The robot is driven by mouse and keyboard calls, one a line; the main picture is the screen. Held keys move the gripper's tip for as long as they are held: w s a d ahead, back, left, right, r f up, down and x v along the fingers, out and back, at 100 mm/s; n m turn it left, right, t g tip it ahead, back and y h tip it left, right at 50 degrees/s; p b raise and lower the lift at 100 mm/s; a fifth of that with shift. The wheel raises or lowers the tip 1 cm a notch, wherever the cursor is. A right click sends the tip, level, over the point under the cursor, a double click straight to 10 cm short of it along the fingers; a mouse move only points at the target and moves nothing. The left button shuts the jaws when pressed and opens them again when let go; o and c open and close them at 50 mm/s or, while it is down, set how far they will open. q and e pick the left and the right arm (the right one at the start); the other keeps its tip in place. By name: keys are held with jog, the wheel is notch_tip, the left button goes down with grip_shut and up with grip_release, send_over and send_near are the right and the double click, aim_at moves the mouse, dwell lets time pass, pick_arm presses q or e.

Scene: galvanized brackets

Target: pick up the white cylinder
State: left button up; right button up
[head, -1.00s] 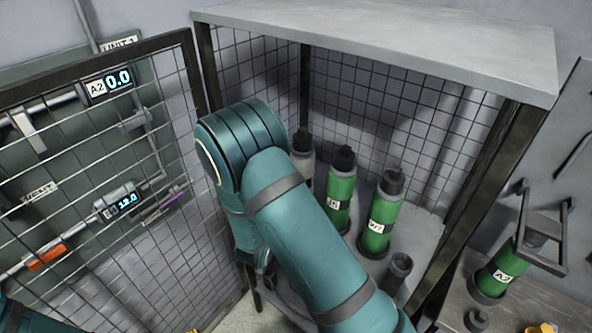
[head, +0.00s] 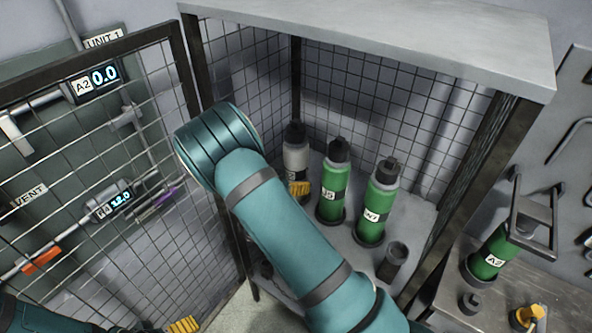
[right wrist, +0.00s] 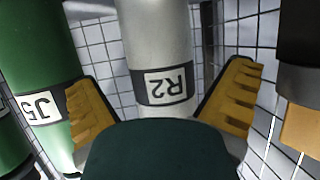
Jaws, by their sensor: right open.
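The white cylinder (head: 296,158) stands upright in the mesh cage, at the left of a row with two green cylinders. It has a dark cap and a dark band; in the right wrist view the white cylinder (right wrist: 158,45) shows an upside-down R2 label. My right gripper (right wrist: 162,82) is open, its yellow fingers on either side of the white cylinder with gaps to both. In the head view a finger of my right gripper (head: 300,189) shows at its lower part; my arm hides the rest. Only a yellow fingertip of my left gripper (head: 185,325) shows.
Green cylinders J5 (head: 331,190) and W7 (head: 377,205) stand close to the right, with an empty dark holder (head: 393,262) in front. The cage post (head: 485,180) and open mesh door (head: 100,170) flank the opening. Green cylinder A2 (head: 492,250) stands on a side bench.

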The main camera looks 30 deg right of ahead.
aim_at(296, 173)
jog(key=x, duration=0.5)
jog(key=shift+d+f, duration=0.1)
jog(key=c, duration=1.1)
jog(key=shift+c, duration=0.2)
